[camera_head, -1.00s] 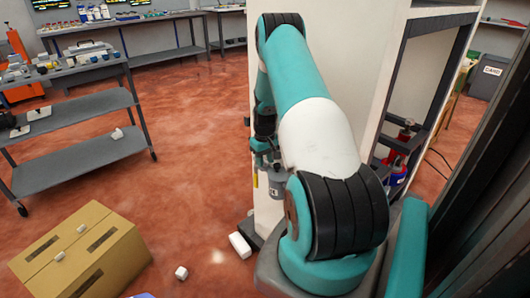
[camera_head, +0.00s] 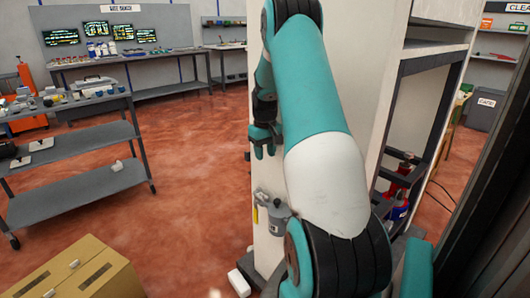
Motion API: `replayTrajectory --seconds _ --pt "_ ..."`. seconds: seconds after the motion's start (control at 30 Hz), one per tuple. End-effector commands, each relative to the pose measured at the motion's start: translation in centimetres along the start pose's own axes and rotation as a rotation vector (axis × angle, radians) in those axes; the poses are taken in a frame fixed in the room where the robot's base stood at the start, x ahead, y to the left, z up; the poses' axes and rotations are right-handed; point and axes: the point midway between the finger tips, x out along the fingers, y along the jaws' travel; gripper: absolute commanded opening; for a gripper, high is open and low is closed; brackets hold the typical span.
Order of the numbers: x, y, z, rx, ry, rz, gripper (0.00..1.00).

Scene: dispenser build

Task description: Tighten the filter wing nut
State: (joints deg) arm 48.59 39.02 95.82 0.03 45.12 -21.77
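No wing nut can be made out at this size. A grey cylindrical canister (camera_head: 278,216), possibly the filter housing, is mounted low on the white cabinet's left side, with a small yellow part (camera_head: 255,215) beside it. My gripper (camera_head: 264,154) hangs above the canister and clear of it, beside the cabinet, with its fingers pointing down. The two fingers look apart, with nothing seen between them. My forearm hides part of the cabinet face and the area right of the canister.
The white cabinet (camera_head: 348,55) stands close behind my arm. Its open bay at right holds a red and blue unit (camera_head: 398,186). A grey cart (camera_head: 75,185) and a cardboard box (camera_head: 75,272) stand at left. A white block (camera_head: 239,283) lies by the cabinet foot. The floor between is clear.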

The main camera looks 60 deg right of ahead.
Motion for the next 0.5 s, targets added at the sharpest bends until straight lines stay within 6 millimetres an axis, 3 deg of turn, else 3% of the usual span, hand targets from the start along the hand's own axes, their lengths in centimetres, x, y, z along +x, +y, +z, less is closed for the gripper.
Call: replayTrajectory --seconds 0.23,0.4,0.5 --pt "-0.1 0.0 0.0 0.000 0.000 0.000 0.36" --pt "1.5 -1.4 0.0 0.020 0.013 0.034 0.00" --pt "4.5 -4.3 0.4 0.067 0.055 0.126 0.00"
